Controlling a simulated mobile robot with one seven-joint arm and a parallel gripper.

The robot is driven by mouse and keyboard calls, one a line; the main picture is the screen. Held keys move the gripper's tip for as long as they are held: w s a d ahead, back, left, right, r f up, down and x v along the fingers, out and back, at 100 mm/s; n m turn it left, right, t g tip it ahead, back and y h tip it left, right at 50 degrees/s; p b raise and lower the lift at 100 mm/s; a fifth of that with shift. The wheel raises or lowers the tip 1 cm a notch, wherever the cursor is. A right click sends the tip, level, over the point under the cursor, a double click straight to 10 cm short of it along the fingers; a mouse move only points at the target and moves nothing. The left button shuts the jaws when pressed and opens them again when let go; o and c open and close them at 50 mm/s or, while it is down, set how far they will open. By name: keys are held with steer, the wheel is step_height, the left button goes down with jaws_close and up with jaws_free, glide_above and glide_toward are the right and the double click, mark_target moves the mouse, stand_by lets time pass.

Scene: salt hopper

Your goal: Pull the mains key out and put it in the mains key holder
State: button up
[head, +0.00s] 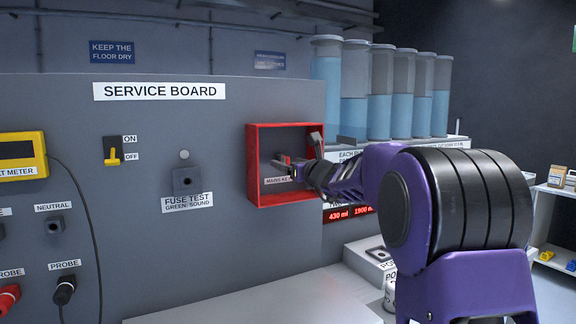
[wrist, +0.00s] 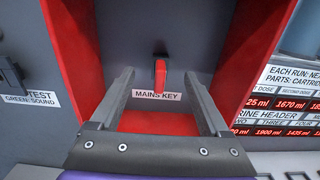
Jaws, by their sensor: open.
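The red mains key (wrist: 161,78) sits in a dark slot on the grey panel, above a "MAINS KEY" label (wrist: 157,95), inside an open red frame (head: 252,165). The frame's red walls also show in the wrist view (wrist: 73,55). My gripper (head: 299,153) reaches into the frame in the head view. In the wrist view its two open fingers (wrist: 161,76) stand on either side of the key, with a gap on each side. The key is hidden or too small to make out in the head view. I cannot identify the mains key holder in either view.
The service board (head: 225,235) carries an on/off switch (head: 112,151) and a fuse test socket (head: 187,180) left of the frame. Several blue-filled cylinders (head: 354,95) stand behind. A small box with a socket (head: 372,257) stands at lower right. The white bench (head: 260,300) is mostly clear.

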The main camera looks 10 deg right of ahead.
mark_target(288, 163)
steer(key=b+v, duration=0.1)
steer(key=v, duration=0.4)
steer(key=shift+b, duration=0.4)
steer(key=shift+s+d, duration=0.1)
steer(key=shift+s, duration=0.05)
stand_by(0.5)
